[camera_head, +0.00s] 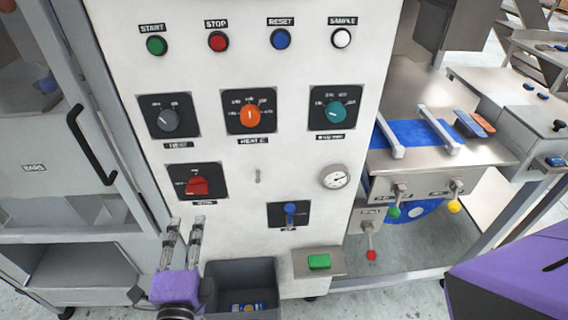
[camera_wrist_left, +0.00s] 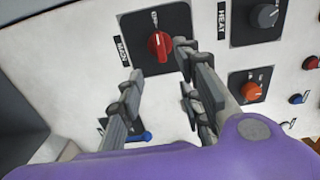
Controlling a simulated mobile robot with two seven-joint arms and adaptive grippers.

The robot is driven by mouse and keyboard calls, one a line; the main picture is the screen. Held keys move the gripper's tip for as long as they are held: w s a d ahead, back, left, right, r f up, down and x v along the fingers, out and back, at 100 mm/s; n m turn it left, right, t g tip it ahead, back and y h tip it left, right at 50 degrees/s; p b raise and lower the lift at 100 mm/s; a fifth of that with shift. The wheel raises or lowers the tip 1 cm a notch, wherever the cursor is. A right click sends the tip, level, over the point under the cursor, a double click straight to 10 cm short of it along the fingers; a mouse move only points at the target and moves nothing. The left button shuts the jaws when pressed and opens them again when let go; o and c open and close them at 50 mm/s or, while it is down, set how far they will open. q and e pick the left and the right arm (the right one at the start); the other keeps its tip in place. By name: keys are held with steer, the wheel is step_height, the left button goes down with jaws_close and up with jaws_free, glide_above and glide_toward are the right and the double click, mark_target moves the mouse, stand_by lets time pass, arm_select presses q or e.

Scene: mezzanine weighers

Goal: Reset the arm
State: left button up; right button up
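My left gripper (camera_head: 186,222) is at the lower left of the white control panel (camera_head: 262,120). Its fingers are spread apart with nothing between them, so it is open. In the head view its fingertips are just below the red rotary switch (camera_head: 198,186). In the left wrist view the open fingers (camera_wrist_left: 158,72) point toward the panel, with the red switch (camera_wrist_left: 159,46) just beyond them; contact cannot be told. My right gripper is not in view.
The panel has several buttons along its top, more dials, and a blue lever (camera_head: 290,210). A dark bin (camera_head: 242,275) stands beside my left gripper, and a green button (camera_head: 319,262) sits on a ledge. A cabinet with a black handle (camera_head: 92,145) is at left.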

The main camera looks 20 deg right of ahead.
arm_select(q)
steer(key=shift+s+a, duration=0.15)
steer(key=shift+s, duration=0.4)
steer(key=s+a+f+n+g+y, duration=0.2)
steer(key=s+a+f+n, duration=0.25)
steer(key=f+n, duration=0.35)
steer(key=s+a+f+n+g+y, duration=0.25)
steer(key=s+a+f+n, duration=0.2)
steer(key=f+n, duration=0.3)
steer(key=s+a+f+n+g, duration=0.2)
steer(key=s+f, duration=0.3)
steer(key=s, duration=0.3)
steer(key=s+a+f+n+g+p, duration=0.1)
steer(key=s+a+f+n+g, duration=0.1)
steer(key=s+a+f, duration=0.3)
steer(key=s+n, duration=0.1)
steer(key=s, duration=0.3)
steer(key=shift+s+y+p, duration=0.15)
steer(key=shift+y+p, duration=0.15)
steer(key=shift+y, duration=0.05)
